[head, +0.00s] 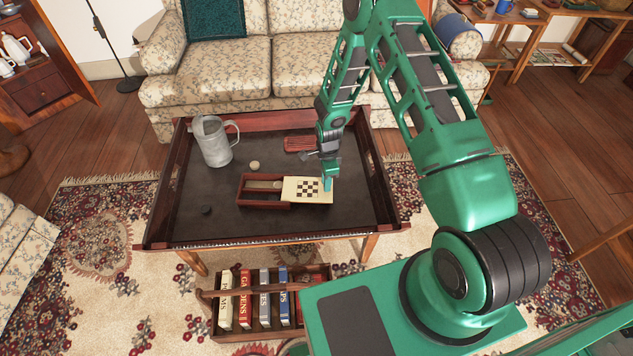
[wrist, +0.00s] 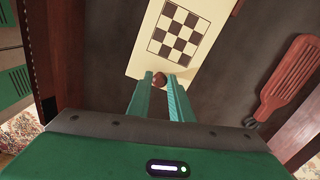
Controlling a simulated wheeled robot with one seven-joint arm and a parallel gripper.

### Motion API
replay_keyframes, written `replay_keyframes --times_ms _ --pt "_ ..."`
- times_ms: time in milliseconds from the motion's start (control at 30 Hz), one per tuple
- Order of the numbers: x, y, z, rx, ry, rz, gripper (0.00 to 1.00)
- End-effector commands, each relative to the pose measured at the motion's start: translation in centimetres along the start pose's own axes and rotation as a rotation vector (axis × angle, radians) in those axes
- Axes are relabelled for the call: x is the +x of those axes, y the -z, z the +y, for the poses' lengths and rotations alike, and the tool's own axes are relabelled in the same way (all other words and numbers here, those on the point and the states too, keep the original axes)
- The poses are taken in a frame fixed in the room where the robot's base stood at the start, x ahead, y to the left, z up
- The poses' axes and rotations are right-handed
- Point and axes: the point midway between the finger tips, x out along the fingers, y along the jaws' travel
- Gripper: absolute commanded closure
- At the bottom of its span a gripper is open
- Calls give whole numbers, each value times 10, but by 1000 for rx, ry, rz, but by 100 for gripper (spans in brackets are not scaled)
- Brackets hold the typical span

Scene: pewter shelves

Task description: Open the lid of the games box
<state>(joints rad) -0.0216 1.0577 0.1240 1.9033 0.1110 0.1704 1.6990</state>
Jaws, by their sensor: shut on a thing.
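The games box (head: 262,205) is a low red-brown box on the tray table. Its cream lid (head: 321,193) has a checkered board on it and sits over the right part of the box, reaching past its right end. The left part of the box is uncovered and shows its inside, with something pale in it. My gripper (head: 327,184) is at the right end of the lid. In the wrist view my gripper (wrist: 161,82) is shut on a small round brown knob (wrist: 160,79) at the edge of the lid (wrist: 146,52).
The tray table (head: 184,228) has raised wooden sides. A metal pitcher (head: 214,142) stands at its back left. A pale ball (head: 254,165), a dark disc (head: 206,210) and a red brush-like thing (head: 299,144) lie around the box. A book carrier (head: 324,270) is in front, below.

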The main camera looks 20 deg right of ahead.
Motion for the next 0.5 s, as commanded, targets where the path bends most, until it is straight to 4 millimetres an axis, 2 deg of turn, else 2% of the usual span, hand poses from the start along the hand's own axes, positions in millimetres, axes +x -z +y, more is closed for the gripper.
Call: replay_keyframes --times_ms 200,233,300,500 --pt "0 0 0 -1 0 0 100" --pt "0 0 0 -1 0 0 76" --pt "0 -1 0 -1 0 0 62" --pt "0 -1 0 -1 0 0 62"
